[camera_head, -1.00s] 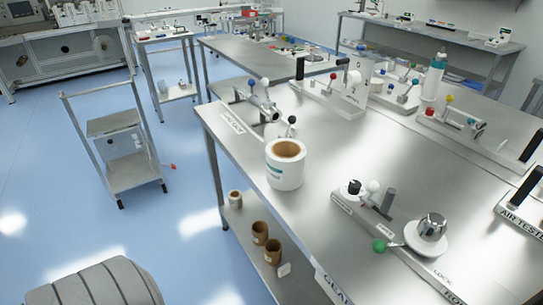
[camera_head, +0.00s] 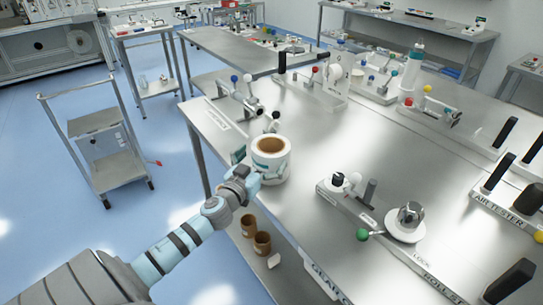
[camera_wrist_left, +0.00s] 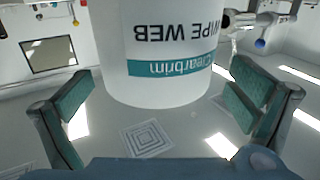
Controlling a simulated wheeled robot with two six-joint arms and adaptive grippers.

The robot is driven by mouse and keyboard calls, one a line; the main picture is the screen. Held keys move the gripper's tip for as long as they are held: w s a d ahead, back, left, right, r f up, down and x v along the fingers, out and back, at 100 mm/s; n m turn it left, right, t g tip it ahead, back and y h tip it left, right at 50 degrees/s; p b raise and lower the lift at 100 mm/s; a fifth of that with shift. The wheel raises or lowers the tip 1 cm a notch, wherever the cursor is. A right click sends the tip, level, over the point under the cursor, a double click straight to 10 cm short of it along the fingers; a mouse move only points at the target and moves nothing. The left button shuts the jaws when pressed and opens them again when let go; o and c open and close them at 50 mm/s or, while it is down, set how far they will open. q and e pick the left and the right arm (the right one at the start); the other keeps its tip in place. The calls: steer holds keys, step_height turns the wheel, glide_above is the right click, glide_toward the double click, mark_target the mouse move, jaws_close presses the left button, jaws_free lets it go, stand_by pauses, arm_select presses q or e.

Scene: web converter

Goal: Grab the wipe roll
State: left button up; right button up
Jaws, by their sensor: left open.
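The wipe roll (camera_head: 271,163) is a white cylinder with a brown core and a teal label band. It stands upright on the near left part of the steel table (camera_head: 330,150). My left gripper (camera_head: 262,170) is at the roll's near left side, its fingers partly hidden by the roll. In the left wrist view the roll (camera_wrist_left: 165,50) fills the upper middle, its label upside down. The left gripper's teal-padded fingers (camera_wrist_left: 160,105) are spread wide, one on each side of the roll, with gaps between. My right gripper is not in view.
A roller fixture (camera_head: 375,215) with a green ball handle stands to the right of the roll. A clamp fixture (camera_head: 240,97) with blue and black knobs stands behind it. Brown cores (camera_head: 262,243) sit on the shelf below. A cart (camera_head: 105,150) stands at left.

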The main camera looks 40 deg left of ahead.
mark_target(277, 142)
arm_select(q)
steer(key=w, duration=0.1)
steer(key=w+p, duration=0.1)
steer(key=w, duration=0.2)
steer(key=shift+w+a+r+p, duration=0.2)
steer(key=shift+r+p, duration=0.1)
steer(key=shift+r, duration=0.1)
steer(key=shift+w+f, duration=0.1)
steer(key=shift+f, duration=0.1)
steer(key=shift+c, duration=1)
steer(key=c, duration=0.9)
